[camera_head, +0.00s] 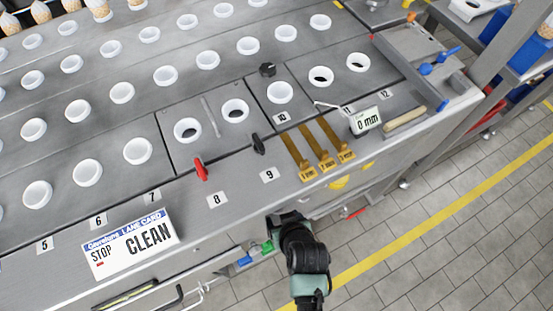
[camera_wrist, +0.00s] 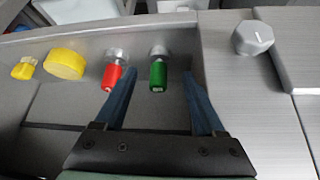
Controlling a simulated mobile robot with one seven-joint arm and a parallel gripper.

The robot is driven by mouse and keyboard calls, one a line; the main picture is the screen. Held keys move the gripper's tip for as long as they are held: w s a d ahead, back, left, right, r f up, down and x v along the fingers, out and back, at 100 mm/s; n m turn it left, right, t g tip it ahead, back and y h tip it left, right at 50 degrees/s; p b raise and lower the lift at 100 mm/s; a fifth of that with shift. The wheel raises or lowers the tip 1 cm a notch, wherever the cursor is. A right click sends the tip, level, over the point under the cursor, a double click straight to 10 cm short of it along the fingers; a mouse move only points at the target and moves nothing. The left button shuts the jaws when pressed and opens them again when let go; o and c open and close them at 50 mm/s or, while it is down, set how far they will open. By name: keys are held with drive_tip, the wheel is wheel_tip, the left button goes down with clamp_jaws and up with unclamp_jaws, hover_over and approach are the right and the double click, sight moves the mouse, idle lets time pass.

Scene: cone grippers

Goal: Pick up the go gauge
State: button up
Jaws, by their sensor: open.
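A green-handled cylinder (camera_wrist: 158,76), which looks like the go gauge, hangs from a metal fitting on the bench's front face in the wrist view. My gripper (camera_wrist: 158,78) is open, its two blue fingers apart. In that view the green handle lies between the fingertips, with gaps on both sides; I cannot tell its depth. A red-handled cylinder (camera_wrist: 112,78) hangs just left of it, close to the left fingertip. In the head view, a small green part (camera_head: 267,247) shows beside my wrist, which hides much of the bench's front edge.
A yellow disc (camera_wrist: 66,63) and a smaller yellow piece (camera_wrist: 24,69) are left of the red cylinder. A grey knob (camera_wrist: 253,38) is at right. On the bench are several white cups, brass-coloured strips (camera_head: 320,146), a gauge reading 0 mm (camera_head: 365,120) and a lane card (camera_head: 130,245).

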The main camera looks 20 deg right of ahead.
drive_tip(key=shift+w+d, duration=0.2)
drive_tip(key=shift+w, duration=1.25)
drive_tip(key=shift+b+x, duration=0.55)
drive_tip(key=shift+x, duration=2.1)
drive_tip(key=shift+w+r, duration=0.1)
drive_tip(key=shift+w, duration=0.05)
drive_tip(key=shift+c, duration=0.2)
clamp_jaws()
